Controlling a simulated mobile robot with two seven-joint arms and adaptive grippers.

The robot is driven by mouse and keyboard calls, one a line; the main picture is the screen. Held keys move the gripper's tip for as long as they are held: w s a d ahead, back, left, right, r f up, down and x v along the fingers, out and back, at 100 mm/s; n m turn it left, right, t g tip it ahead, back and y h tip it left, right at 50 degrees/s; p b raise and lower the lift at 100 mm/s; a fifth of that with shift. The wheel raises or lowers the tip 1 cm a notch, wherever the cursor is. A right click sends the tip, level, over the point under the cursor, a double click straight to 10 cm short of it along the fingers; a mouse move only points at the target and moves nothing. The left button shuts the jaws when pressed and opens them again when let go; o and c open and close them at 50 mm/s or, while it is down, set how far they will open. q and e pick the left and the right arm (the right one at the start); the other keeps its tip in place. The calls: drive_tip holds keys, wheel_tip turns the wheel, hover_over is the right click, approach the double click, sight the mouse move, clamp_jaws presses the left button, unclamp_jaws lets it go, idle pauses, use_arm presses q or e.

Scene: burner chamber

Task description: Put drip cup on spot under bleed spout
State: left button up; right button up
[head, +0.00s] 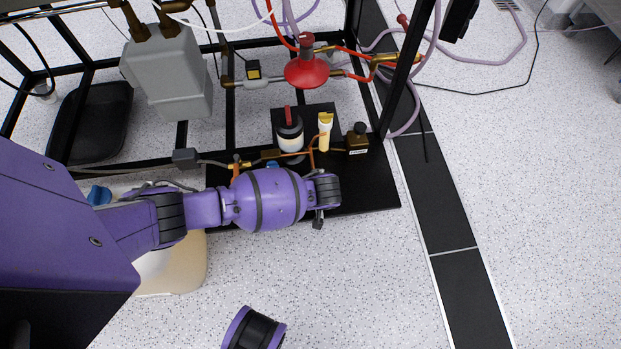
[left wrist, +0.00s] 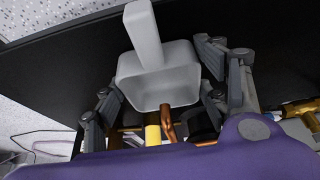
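The drip cup (left wrist: 150,88) is a light grey, square, open-topped cup in the left wrist view, with a flat handle (left wrist: 143,35) towards the top of the picture. My left gripper (left wrist: 160,80) has its fingers apart, one on each side of the cup; whether they press on it I cannot tell. In the head view my left gripper (head: 322,198) is over the front of the black base plate (head: 370,192); I cannot see the cup there. A thin copper pipe (head: 311,150), possibly the bleed spout, rises just behind the gripper. It also shows in the left wrist view (left wrist: 167,125), beside the cup. The spot is not discernible. My right gripper is out of view.
A white bottle with a red top (head: 289,133), a yellow-and-white tube (head: 325,132) and a dark bottle (head: 357,140) stand close behind the gripper. A red disc-shaped part (head: 306,70) is above. Black frame posts (head: 408,75) stand right. The speckled floor in front is mostly free.

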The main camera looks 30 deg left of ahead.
use_arm(q)
drive_tip(key=o, duration=0.4)
drive_tip(key=shift+c, duration=0.2)
drive_tip(key=shift+r, duration=0.2)
drive_tip(key=p+v, duration=0.6)
drive_tip(key=v, duration=0.6)
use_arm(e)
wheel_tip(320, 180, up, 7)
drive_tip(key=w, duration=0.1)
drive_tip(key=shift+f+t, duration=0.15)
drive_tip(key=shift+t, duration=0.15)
use_arm(q)
drive_tip(key=shift+a, duration=0.2)
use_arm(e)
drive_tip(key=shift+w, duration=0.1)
